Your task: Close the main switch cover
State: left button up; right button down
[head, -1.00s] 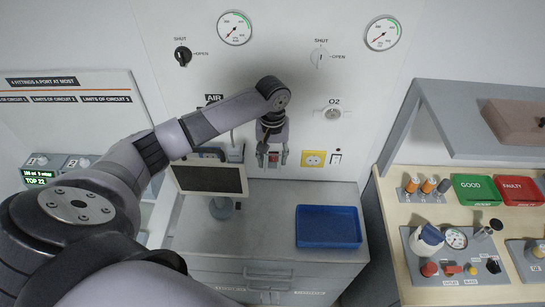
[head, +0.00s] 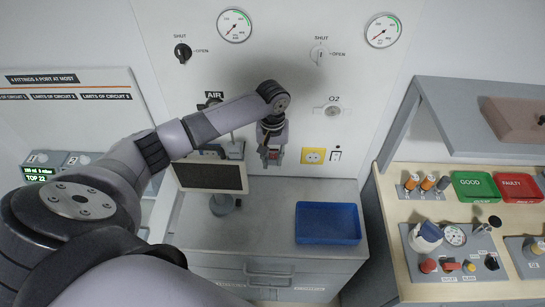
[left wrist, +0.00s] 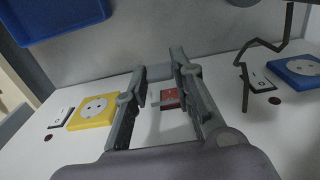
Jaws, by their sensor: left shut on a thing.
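My left gripper (head: 271,160) is at the white wall panel, left of the yellow socket, with its fingers pointing at the panel. In the left wrist view the fingers (left wrist: 160,78) stand either side of a small red switch plate (left wrist: 171,98) on the panel. A grey piece (left wrist: 157,72) spans between the fingertips; it looks like the main switch cover, held in the jaws. How far the cover is swung cannot be told, as the gripper hides it in the head view. My right gripper is not in view.
A yellow socket (head: 313,155) and a small rocker switch (head: 335,154) are right of the gripper. A monitor (head: 210,177) stands close on its left. A blue tray (head: 328,223) lies on the grey counter below. A bench with GOOD and FAULTY bins (head: 476,189) is at right.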

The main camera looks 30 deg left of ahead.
pick_arm(q)
grip_shut()
jog(key=shift+s+d+f+t+y, duration=0.1)
jog(key=shift+s+f+t+y, duration=0.1)
jog(key=shift+f+t+y, duration=0.25)
notch_tip(320, 180, down, 8)
jog(key=w+t+y+b, duration=0.1)
jog(key=t+y+b, duration=0.7)
jog(key=b, duration=1.8)
jog(key=shift+w+a+f+t, duration=0.2)
jog(key=shift+a+t, duration=0.25)
jog(key=shift+t, duration=2.4)
